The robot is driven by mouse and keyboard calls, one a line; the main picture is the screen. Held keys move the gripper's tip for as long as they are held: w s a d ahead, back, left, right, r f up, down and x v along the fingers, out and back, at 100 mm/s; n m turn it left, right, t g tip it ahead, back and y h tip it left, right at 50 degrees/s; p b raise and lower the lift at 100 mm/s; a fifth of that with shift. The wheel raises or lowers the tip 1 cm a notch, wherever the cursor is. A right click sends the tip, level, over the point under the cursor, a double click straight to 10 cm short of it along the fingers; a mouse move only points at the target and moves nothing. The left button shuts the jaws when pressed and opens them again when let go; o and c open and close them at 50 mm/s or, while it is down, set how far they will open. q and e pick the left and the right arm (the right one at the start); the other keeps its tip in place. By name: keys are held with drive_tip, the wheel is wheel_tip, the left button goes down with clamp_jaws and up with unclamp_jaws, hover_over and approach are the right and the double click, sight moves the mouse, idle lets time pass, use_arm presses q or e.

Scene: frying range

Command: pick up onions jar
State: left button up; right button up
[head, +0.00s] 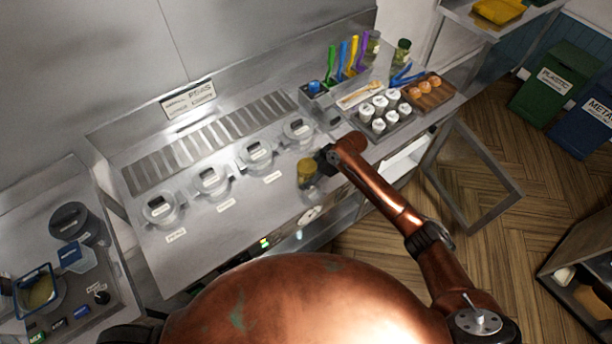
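A small glass jar with a yellow-brown lid (306,168) stands upright at the front edge of the steel counter; no label on it can be read, so I cannot tell whether it is the onions jar. My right gripper (323,160) is dark and small in the head view, right beside the jar's right side. Whether its fingers touch or enclose the jar, and how far they are open, cannot be made out. Two more jars, one (372,44) and one with a dark green lid (402,52), stand at the back right. My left gripper is not in view.
Several lidded round pots (211,180) sit in a row in the counter. A tray of white-capped shakers (380,112), a wooden tray of orange-brown items (430,92) and upright coloured utensils (342,60) stand at the right. Bins (553,85) stand on the floor.

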drive_tip(key=c, duration=0.4)
drive_tip(key=shift+r, duration=0.1)
